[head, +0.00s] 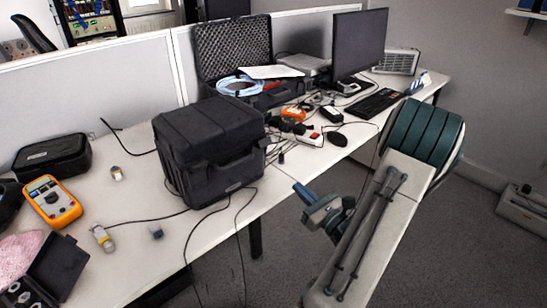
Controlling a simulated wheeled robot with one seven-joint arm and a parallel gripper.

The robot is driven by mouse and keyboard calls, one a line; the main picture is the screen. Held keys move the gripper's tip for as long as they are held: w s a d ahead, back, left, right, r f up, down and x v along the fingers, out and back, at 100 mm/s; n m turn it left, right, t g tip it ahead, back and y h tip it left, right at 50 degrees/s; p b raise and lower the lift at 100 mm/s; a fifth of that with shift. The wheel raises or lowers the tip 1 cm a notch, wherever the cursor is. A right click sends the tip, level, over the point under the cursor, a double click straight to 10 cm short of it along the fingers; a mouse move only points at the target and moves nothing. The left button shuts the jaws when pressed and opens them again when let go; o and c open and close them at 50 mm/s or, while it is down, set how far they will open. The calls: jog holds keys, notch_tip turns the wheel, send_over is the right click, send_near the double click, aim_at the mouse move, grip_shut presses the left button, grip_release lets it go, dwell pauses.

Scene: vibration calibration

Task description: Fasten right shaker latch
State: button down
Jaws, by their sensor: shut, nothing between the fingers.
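A closed black hard case (215,148) stands on the desk at the middle left, with a handle on its side facing my arm. It may be the shaker's case. Its latches are too dark and small to make out, so I cannot tell whether the right one is fastened. My gripper (298,187) is shut and empty. It appears to the right of the case, by the desk's front edge, with a visible gap between them. My arm covers part of the floor at the lower right.
An orange multimeter (53,201), a small black case (52,157) and small sensors lie at left. Cables hang over the desk's front edge.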

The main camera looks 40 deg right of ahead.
send_near(263, 143)
jog(key=w+f, duration=0.4)
jog(key=w+r, duration=0.2)
jog(key=r, duration=0.1)
jog(key=shift+w+d+p, duration=0.15)
jog(key=shift+d+p, duration=0.15)
